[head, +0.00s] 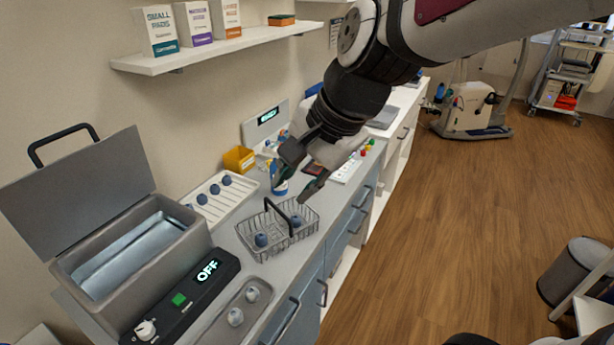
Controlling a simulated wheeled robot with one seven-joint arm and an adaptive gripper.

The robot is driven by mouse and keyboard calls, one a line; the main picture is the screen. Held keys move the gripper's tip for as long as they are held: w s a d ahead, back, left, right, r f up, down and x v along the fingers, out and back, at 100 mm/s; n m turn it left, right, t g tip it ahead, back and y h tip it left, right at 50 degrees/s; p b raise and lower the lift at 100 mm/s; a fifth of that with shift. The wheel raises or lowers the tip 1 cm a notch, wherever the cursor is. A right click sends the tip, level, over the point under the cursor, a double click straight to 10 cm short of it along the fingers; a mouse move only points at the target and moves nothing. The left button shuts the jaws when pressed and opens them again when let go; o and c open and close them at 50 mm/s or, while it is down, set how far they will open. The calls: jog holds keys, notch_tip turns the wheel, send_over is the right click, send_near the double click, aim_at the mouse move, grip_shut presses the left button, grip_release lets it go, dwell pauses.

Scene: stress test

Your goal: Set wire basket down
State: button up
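The wire basket (277,246) rests on the grey counter, in the middle of the head view. It looks level and has a dark arched handle (279,218) across its middle. A dark blue ball (261,240) sits in its left part and another (295,221) in its right part. My gripper (289,199) is just above and behind the basket, pointing down. Its two fingers are spread apart with nothing visible between them. The handle's top is close to the fingertips; I cannot tell if they touch.
A white tray (239,205) with several blue balls lies behind the basket. A lidded metal bath (130,250) and a black panel reading OFF (190,297) stand at left. A grey tray (255,310) with two pale balls is in front.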

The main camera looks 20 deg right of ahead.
jog(key=s+d+r+n+h, duration=0.2)
jog(key=s+n, duration=0.9)
jog(key=n, duration=0.1)
jog(key=shift+s+d+r+h, duration=0.15)
jog(key=shift+s+d+h, duration=0.1)
jog(key=shift+d+h, duration=0.1)
jog(key=shift+t, duration=0.3)
jog(key=shift+c, duration=0.2)
